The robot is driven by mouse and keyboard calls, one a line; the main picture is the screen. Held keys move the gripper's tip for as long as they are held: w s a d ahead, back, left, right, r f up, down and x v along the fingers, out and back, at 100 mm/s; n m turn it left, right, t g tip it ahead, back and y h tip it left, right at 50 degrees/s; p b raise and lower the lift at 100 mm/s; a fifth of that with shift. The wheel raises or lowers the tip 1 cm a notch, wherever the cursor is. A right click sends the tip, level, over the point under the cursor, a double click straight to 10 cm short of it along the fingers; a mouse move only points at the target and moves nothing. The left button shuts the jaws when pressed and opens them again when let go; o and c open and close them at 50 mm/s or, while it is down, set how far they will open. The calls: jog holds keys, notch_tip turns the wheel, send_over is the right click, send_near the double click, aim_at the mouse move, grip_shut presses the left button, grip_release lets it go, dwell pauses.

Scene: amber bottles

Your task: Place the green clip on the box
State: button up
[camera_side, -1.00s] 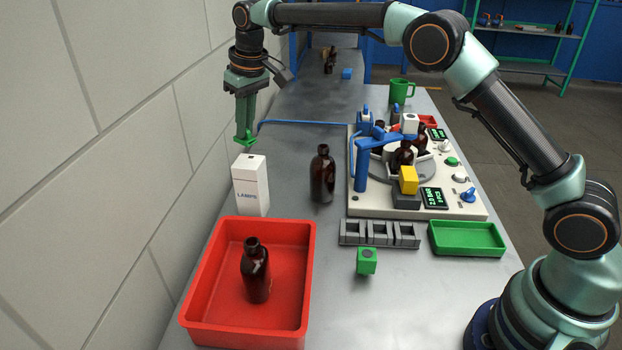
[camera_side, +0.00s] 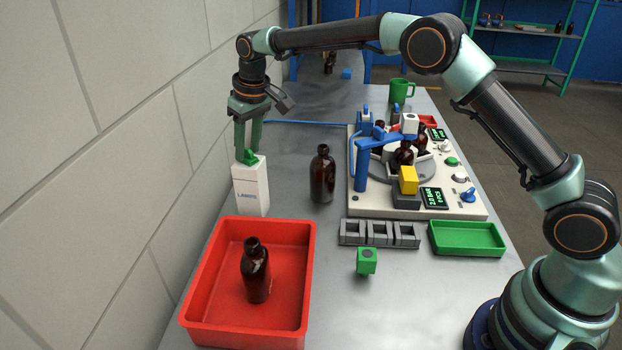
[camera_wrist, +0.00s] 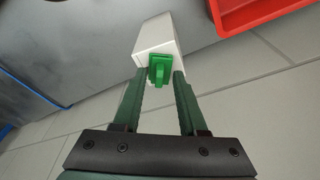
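The small green clip (camera_side: 250,157) sits on top of the white box (camera_side: 251,191), which is marked "LAMPS" and stands upright beside the wall. My gripper (camera_side: 248,149) is just above the box with its two fingers spread, one on each side of the clip. In the wrist view the clip (camera_wrist: 159,70) lies on the end of the white box (camera_wrist: 156,37). The fingers of my gripper (camera_wrist: 159,73) stand apart there, with a gap visible beside the clip.
A red tray (camera_side: 210,270) holding a brown bottle (camera_side: 256,272) is in front of the box. Another brown bottle (camera_side: 322,175) stands to its right. A turntable station (camera_side: 450,205), grey holders (camera_side: 380,233), a green block (camera_side: 366,261) and a green tray (camera_side: 467,238) are further right.

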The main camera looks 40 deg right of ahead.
jog(key=s+d+r, duration=0.2)
jog(key=s+r, duration=0.2)
jog(key=r, duration=0.4)
jog(key=s+d+r, duration=0.2)
jog(key=s+r, duration=0.1)
jog(key=r, duration=0.5)
jog(key=s+d+f+t, duration=0.1)
jog(key=s+d+f, duration=0.1)
jog(key=s, duration=0.5)
jog(key=s+d+f+m+t, duration=0.1)
jog(key=s+d+f, duration=0.2)
jog(key=s, duration=0.5)
jog(key=s+d+f+m+t, duration=0.1)
jog(key=s+d+f, duration=0.1)
jog(key=s+d, duration=0.2)
jog(key=shift+s+d+f+h, duration=0.15)
jog(key=shift+s+h, duration=0.15)
jog(key=shift+s, duration=1.55)
